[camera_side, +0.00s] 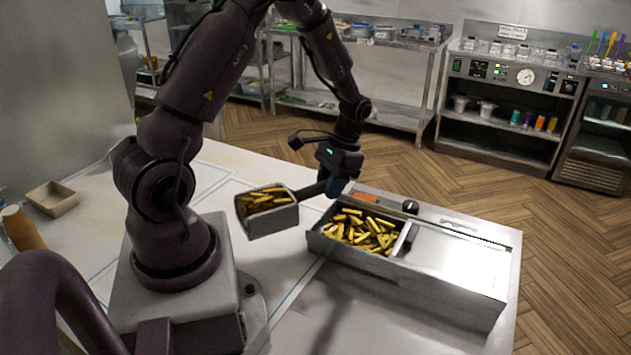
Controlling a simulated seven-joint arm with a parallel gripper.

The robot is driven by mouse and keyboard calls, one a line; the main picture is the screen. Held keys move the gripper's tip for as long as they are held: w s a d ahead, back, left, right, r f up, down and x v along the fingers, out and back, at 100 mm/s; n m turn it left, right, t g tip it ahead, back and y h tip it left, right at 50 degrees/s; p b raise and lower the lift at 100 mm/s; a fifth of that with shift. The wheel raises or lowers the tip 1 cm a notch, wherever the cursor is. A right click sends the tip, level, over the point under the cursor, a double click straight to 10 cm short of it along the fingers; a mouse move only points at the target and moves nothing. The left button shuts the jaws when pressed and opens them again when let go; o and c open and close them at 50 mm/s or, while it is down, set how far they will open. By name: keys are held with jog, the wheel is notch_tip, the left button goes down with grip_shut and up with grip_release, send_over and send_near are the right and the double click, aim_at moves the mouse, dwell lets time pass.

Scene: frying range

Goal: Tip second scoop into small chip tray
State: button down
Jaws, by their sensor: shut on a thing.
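My gripper (333,186) is shut on the handle of a metal scoop (272,222). The scoop is boxy and holds several yellow chips (264,199). It is held roughly level, up in the air just left of the metal chip bin (352,258). The bin's left compartment holds many more chips (358,231). A small beige tray (52,200) sits on the worktop at the far left, on the other side of my arm's base from the scoop. It looks empty. My fingertips are partly hidden by the gripper body and handle.
A brown cylinder (22,228) stands at the left edge near the small tray. The bin unit has a dark knob (410,206) and a flat steel top at right. The pale worktop (300,320) is clear in front. Shelves and counters stand well behind.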

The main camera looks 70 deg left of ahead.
jog(key=w+m+t, duration=0.1)
jog(key=m, duration=0.2)
jog(key=r+m+y, duration=0.1)
jog(key=m, duration=0.3)
jog(key=w+m+t, duration=0.1)
jog(key=m, duration=0.3)
jog(key=shift+w+d+r+t+y, duration=0.2)
jog(key=shift+w+d+t+y, duration=0.1)
jog(key=shift+d, duration=0.05)
jog(key=s+a+r+t+h, duration=0.4)
jog(key=s+a+r, duration=0.1)
jog(key=r, duration=0.3)
jog(key=shift+t+h, duration=0.3)
jog(key=shift+a+r, duration=0.1)
dwell(0.9)
